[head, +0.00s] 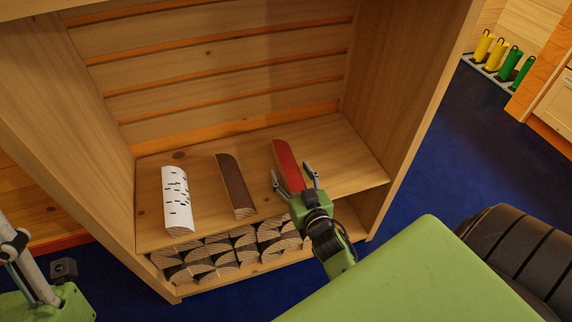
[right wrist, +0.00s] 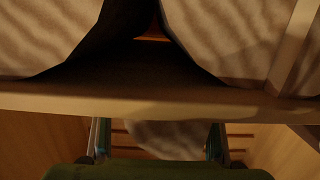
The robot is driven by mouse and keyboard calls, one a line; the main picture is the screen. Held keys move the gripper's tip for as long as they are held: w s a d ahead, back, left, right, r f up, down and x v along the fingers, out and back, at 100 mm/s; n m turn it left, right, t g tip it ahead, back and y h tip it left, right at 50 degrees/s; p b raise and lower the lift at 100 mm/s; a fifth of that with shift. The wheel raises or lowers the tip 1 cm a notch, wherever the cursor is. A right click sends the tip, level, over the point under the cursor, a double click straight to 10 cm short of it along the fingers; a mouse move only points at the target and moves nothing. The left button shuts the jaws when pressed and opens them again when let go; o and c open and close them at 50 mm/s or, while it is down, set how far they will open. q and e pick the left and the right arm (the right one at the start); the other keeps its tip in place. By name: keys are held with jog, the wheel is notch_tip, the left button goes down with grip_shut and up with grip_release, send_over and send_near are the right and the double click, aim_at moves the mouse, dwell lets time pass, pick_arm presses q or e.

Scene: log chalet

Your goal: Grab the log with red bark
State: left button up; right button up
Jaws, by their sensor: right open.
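The log with red bark (head: 287,163) is a split half-log lying on the upper board of the wooden shelf (head: 340,165), at the right of three logs. My right gripper (head: 292,173) is open at its near end, one finger on each side in the head view. In the right wrist view, the pale cut end of a log (right wrist: 165,138) shows between the two fingers, beyond the palm. I cannot tell whether the fingers touch it. Part of my left arm shows at the lower left of the head view, but no left fingers can be made out.
A brown-bark log (head: 235,184) and a white-bark log (head: 176,197) lie to the left on the same board. Stacked split logs (head: 230,252) fill the compartment below. The shelf's right side wall (head: 400,110) stands right of the gripper. Yellow and green items stand far right.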

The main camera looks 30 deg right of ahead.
jog(key=shift+w, duration=0.1)
jog(key=shift+r, duration=0.1)
jog(key=c, duration=1.5)
jog(key=shift+r, duration=0.15)
